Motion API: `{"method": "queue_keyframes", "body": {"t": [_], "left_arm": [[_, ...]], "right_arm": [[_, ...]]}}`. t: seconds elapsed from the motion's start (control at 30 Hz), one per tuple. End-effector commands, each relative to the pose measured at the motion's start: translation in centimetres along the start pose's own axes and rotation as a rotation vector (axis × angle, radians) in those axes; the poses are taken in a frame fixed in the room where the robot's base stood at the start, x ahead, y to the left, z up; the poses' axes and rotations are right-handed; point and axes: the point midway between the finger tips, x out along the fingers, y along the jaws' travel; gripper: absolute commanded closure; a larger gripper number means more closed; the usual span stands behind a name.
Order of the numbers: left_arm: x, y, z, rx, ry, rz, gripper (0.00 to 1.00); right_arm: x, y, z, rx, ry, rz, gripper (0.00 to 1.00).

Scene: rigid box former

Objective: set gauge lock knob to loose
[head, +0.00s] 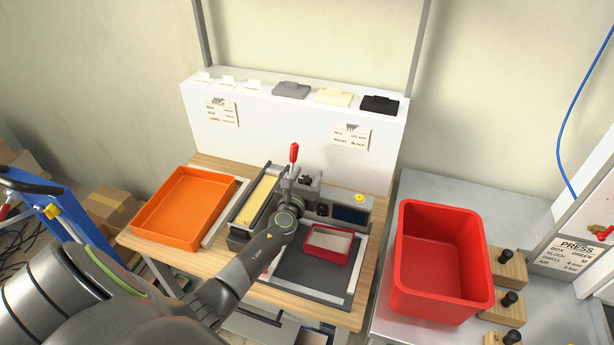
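The machine (322,212) with a yellow strip, a small display and a yellow button stands on the wooden table. My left arm reaches over it from the lower left. The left gripper (297,188) is at the machine's middle, beside the upright red-handled lever (293,153). Its fingers are small and dark against the machine, so I cannot tell whether they are open or shut, or touching anything. I cannot make out the gauge lock knob clearly; the wrist covers part of this area. My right gripper is not in view.
An orange tray (146,222) lies left of the machine. A small red box (314,256) sits on the dark mat (338,283) in front. A large red bin (480,300) stands on the grey table at right. A white shelf (280,140) with several blocks stands behind.

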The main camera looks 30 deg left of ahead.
Motion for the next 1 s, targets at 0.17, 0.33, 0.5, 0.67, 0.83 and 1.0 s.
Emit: {"method": "queue_keyframes", "body": {"t": [0.17,0.33,0.5,0.67,0.83,1.0], "left_arm": [[0.0,0.0,0.0,0.0,0.0,0.0,0.45],[-0.1,0.0,0.0,0.001,0.001,-0.001,0.45],[-1.4,0.0,0.0,0.0,0.002,-0.001,0.45],[-4.4,0.1,-0.1,-0.002,0.003,0.0,0.45],[-8.1,0.1,-0.2,-0.002,0.003,0.0,0.45],[-11.7,0.1,-0.2,-0.001,0.002,0.0,0.45]], "right_arm": [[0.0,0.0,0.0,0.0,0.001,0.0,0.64],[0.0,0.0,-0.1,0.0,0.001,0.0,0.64],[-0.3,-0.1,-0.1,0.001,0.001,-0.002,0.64],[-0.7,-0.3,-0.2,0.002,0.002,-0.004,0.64],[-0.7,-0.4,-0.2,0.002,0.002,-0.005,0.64],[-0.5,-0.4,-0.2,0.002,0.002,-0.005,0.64]]}}
